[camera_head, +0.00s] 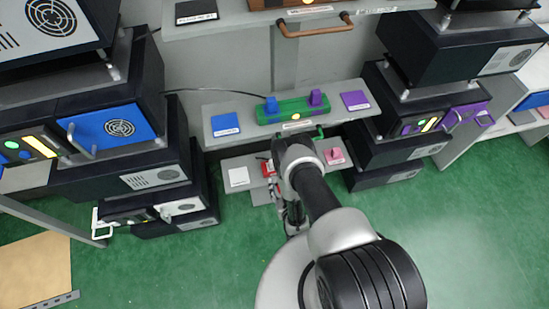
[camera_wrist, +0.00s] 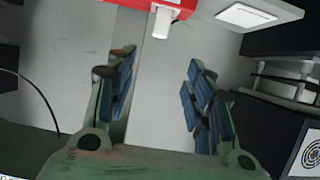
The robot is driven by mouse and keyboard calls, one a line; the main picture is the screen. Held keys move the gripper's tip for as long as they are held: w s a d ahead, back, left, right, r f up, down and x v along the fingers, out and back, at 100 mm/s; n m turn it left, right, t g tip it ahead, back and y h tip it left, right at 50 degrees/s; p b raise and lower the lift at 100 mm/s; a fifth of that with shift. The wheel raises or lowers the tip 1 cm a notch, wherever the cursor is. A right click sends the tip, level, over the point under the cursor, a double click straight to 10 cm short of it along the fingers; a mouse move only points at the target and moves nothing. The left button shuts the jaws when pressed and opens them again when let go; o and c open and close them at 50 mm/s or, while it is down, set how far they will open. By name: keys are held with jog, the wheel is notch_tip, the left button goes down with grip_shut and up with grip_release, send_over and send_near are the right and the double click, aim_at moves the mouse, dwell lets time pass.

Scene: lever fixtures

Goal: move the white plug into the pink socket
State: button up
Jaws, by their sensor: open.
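The red fixture (camera_head: 268,168) sits on the lower grey shelf, partly hidden behind my arm. In the wrist view the red fixture (camera_wrist: 172,4) is cut off at the top edge, and a small white part, seemingly the white plug (camera_wrist: 162,23), sticks out from it. A pink piece (camera_head: 335,156), seemingly the pink socket, lies on the shelf's right part in the head view and is out of the wrist view. My gripper (camera_wrist: 158,95) is open and empty, its blue-padded fingers apart from the white part. The arm hides much of it in the head view.
A flat white square (camera_head: 238,176) lies left of the red fixture. Above is a shelf with a green fixture (camera_head: 292,109) between blue (camera_head: 225,125) and purple (camera_head: 355,100) squares. Dark equipment stacks (camera_head: 130,165) flank both sides. The green floor in front is clear.

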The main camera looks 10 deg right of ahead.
jog(key=b, duration=0.5)
send_near(272, 165)
jog(key=w, duration=0.6)
jog(key=b+x, duration=0.2)
jog(key=x, duration=0.1)
jog(key=f+x, duration=0.1)
jog(key=x, duration=0.1)
jog(key=shift+s+d+f+b, duration=0.1)
jog(key=shift+d+b, duration=0.15)
jog(key=shift+b, duration=0.15)
jog(key=shift+c, duration=0.2)
grip_shut()
